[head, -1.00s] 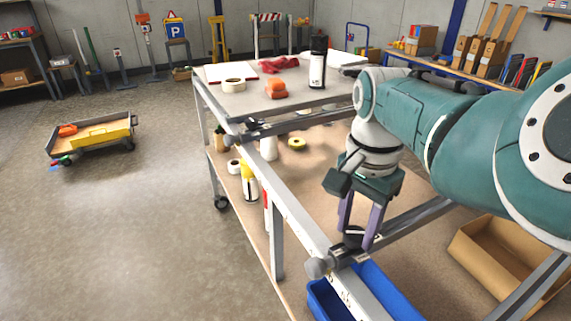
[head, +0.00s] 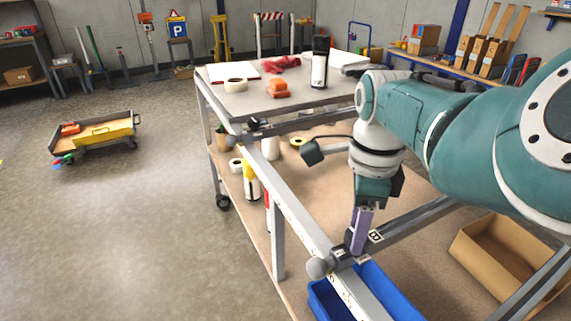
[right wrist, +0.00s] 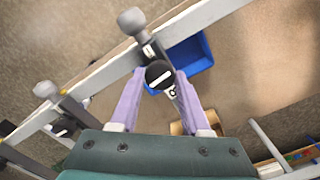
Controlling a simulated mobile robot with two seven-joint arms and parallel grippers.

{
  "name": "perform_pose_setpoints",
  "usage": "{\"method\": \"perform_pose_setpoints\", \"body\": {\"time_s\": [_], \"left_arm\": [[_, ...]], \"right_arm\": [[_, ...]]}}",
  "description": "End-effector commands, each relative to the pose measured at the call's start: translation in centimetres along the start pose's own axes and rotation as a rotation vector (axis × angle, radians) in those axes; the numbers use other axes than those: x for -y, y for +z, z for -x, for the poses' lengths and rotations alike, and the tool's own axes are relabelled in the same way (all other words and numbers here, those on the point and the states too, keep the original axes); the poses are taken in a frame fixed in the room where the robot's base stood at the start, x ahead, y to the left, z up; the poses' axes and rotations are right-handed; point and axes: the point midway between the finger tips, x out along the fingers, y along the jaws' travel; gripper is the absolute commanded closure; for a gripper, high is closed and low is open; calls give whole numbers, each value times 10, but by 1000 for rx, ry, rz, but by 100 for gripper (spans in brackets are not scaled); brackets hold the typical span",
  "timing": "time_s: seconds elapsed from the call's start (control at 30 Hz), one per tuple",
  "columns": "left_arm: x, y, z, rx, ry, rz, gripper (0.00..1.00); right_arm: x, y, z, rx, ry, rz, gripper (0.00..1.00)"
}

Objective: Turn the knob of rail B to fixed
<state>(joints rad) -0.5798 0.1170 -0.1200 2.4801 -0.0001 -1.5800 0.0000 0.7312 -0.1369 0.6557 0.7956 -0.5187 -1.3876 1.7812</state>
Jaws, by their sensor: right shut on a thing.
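Rail B (head: 410,228) is a grey bar crossing the cart frame, with a white "B" label close to its near end. Its round black knob (right wrist: 158,74) has a white line, slanting up to the right in the right wrist view. My right gripper (head: 356,246) points down over the knob, its lilac fingers on either side of it, shut on it. The "B" label (right wrist: 172,92) shows just beside the knob in the wrist view. My left gripper is not in view.
A blue bin (head: 385,290) sits below rail B, and a cardboard box (head: 490,255) stands at right. Open floor lies left of the cart.

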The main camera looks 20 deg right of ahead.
Motion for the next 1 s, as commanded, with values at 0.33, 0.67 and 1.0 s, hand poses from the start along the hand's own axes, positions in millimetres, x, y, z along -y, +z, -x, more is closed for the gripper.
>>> {"method": "perform_pose_setpoints", "body": {"time_s": [0.33, 0.67, 1.0], "left_arm": [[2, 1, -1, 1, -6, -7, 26], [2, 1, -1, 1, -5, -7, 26], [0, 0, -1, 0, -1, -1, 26]], "right_arm": [[0, 0, 0, -2, -1, -139, 100], [0, 0, 0, -1, -1, -166, 100], [0, 0, 0, -1, 0, -165, 41]]}}
